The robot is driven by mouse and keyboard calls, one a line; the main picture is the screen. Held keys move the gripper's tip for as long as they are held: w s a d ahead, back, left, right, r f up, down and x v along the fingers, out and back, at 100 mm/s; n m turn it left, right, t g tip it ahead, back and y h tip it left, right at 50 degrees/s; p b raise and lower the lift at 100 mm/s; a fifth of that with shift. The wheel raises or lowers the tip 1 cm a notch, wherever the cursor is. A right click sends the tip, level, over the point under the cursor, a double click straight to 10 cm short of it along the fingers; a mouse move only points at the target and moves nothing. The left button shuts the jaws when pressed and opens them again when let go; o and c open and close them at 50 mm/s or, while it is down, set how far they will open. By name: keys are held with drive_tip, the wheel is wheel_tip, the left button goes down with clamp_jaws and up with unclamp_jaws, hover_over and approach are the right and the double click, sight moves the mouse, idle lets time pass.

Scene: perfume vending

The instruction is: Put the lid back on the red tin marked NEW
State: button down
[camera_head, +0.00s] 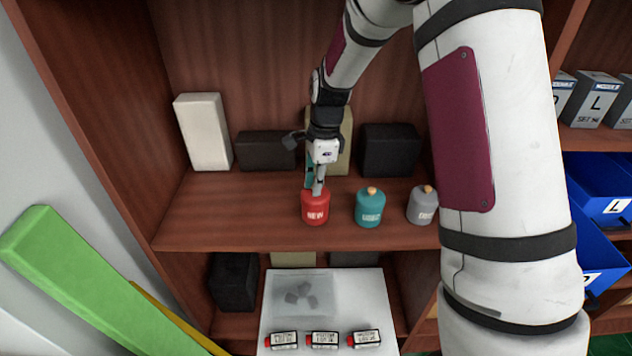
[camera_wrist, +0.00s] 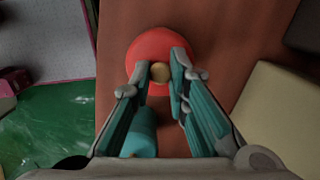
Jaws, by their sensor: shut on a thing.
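The red tin marked NEW (camera_head: 315,210) stands upright on the middle shelf, left of the other tins. My gripper (camera_head: 318,188) points down at its top. In the wrist view my gripper (camera_wrist: 162,70) is shut on the small gold knob of the red lid (camera_wrist: 140,50), one finger on each side. The lid lies over the tin; whether it is fully seated or slightly raised cannot be told, as the fingers cover the tin's top in the head view.
A teal tin (camera_head: 369,208) and a grey tin (camera_head: 421,206) with orange-gold knobs stand to the right. A white box (camera_head: 203,132) and dark boxes (camera_head: 390,150) stand behind. Below, a white board (camera_head: 350,300) holds small labelled boxes. The shelf left of the red tin is clear.

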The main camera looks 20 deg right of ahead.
idle(0.4)
drive_tip(key=c, duration=1)
unclamp_jaws()
drive_tip(key=shift+r+p, duration=1.25)
drive_tip(key=shift+r, duration=2.2)
clamp_jaws()
